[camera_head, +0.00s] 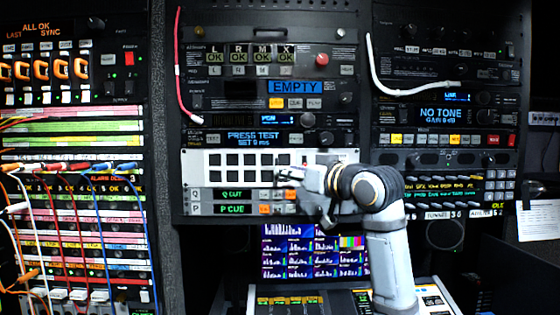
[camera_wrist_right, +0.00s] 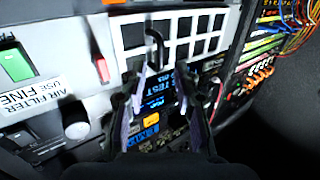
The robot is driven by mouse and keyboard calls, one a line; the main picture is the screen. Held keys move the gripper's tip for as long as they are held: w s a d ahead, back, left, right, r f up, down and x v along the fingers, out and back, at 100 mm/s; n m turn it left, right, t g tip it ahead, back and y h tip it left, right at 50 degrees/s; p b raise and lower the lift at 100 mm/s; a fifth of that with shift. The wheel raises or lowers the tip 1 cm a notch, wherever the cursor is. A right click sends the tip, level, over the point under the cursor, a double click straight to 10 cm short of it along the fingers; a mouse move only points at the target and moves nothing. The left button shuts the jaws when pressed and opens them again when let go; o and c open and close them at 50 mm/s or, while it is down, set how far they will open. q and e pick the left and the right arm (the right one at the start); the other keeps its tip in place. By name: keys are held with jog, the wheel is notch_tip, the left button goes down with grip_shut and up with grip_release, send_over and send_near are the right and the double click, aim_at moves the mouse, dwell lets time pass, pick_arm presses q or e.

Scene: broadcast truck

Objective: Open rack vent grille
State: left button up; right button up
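The vent grille (camera_head: 222,155) is a pale panel with two rows of dark square openings, across the middle rack in the head view. It looks flat against the rack face there. It also shows at the top of the right wrist view (camera_wrist_right: 187,34), with a black hooked handle (camera_wrist_right: 154,42) standing out from it. My right gripper (camera_head: 287,174) is in front of the grille, right of its middle. In the right wrist view its two fingers (camera_wrist_right: 160,85) are apart with nothing visible between them, and the handle lies just beyond the tips. My left gripper is out of view.
A lit Q CUT and P CUE panel (camera_head: 233,194) sits below the grille, and a PRESS TEST display (camera_head: 252,137) above it. A red cable (camera_head: 178,70) hangs at upper left. A console (camera_head: 312,303) juts out below. Patch cables (camera_head: 70,220) crowd the left rack.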

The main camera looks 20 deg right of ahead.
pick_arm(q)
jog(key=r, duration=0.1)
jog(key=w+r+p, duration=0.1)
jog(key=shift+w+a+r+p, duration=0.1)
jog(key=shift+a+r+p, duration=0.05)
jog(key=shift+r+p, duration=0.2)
pick_arm(e)
jog(key=x, duration=0.4)
jog(key=shift+w, duration=0.25)
jog(key=shift+a, duration=0.1)
grip_shut()
